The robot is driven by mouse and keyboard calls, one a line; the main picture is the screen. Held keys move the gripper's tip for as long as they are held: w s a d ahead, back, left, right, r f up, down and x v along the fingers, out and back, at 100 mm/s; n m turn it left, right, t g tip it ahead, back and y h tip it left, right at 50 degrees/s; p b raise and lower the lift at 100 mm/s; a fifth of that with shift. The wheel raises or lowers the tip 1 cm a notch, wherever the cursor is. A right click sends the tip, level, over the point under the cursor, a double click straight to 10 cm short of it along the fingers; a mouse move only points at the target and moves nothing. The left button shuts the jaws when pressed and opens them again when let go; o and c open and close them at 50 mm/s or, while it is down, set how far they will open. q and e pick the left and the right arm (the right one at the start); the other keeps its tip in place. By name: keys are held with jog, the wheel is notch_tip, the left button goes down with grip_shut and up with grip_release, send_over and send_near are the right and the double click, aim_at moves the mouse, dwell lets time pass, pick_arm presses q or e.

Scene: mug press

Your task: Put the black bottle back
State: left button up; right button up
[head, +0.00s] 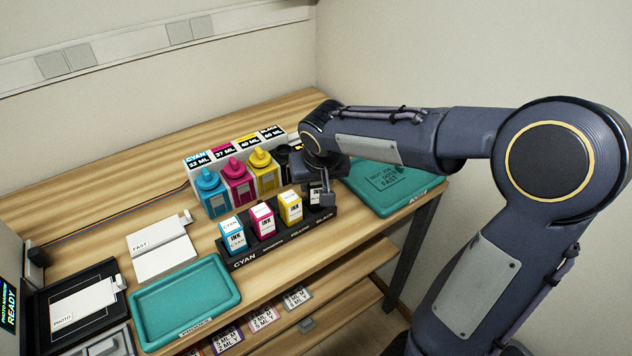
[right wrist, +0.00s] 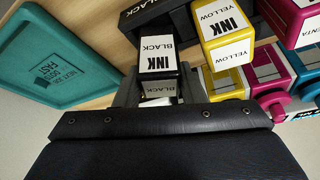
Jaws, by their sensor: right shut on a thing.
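The black bottle (head: 315,198), a dark block with white INK and BLACK labels, is at the right end of the dark rack (head: 285,240), by its BLACK label. My right gripper (head: 323,190) is shut on it from above and hides most of it in the head view. In the right wrist view the bottle (right wrist: 158,58) sits between the two fingers, in front of the rack (right wrist: 150,14). I cannot tell whether it touches the rack floor. My left gripper is not in view.
Cyan (head: 232,236), magenta (head: 262,220) and yellow (head: 290,207) bottles stand in the rack. Behind it are capped colour tanks (head: 238,182), close to my gripper. A teal tray (head: 390,190) lies right, another (head: 186,300) front left. A white FAST panel (head: 160,247) lies left.

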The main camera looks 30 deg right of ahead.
jog(key=shift+f, duration=0.15)
jog(key=o, duration=0.9)
